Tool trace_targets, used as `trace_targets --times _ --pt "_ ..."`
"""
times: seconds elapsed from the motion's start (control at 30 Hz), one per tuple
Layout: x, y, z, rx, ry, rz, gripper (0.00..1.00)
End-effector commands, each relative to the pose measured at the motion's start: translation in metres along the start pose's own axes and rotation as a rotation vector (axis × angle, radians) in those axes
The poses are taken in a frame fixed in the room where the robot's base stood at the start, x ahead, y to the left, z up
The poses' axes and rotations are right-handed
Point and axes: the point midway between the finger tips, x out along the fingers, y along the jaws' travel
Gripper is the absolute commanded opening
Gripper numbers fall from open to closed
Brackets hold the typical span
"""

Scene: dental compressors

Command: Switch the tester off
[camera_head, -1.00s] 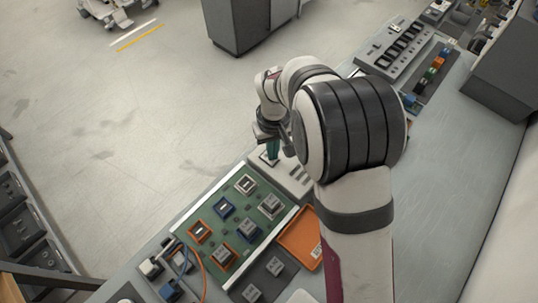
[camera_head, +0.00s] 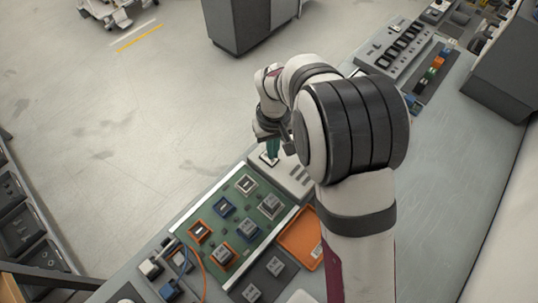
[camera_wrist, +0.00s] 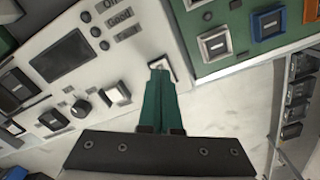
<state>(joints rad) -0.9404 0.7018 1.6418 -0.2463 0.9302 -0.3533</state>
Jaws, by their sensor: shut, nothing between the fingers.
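The tester is a pale grey panel (camera_wrist: 140,42), with a dark display (camera_wrist: 62,58), a round black knob (camera_wrist: 81,108) and small indicators beside the words "On" and "Good". It also shows in the head view (camera_head: 293,182), partly hidden by my arm. My gripper (camera_wrist: 160,68) has green fingers, shut together and empty. In the head view, my gripper (camera_head: 271,157) points down at the tester's far end.
A green board (camera_head: 240,222) with several framed rocker switches adjoins the tester. An orange tray (camera_head: 300,240) lies beside it. Other tester controls, including a white rocker (camera_wrist: 118,94), sit left of the fingers in the wrist view. Open floor lies beyond the bench.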

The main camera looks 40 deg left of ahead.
Motion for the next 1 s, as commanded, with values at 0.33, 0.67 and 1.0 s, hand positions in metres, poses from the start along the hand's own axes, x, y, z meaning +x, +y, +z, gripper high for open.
trace_targets --times 0.33,0.67,1.0 --pt "-0.039 0.000 0.000 0.000 0.001 0.000 0.00" --pt "-0.052 0.000 0.000 0.001 0.000 0.000 0.00" --pt "-0.066 0.017 0.014 0.073 0.002 -0.006 0.00"
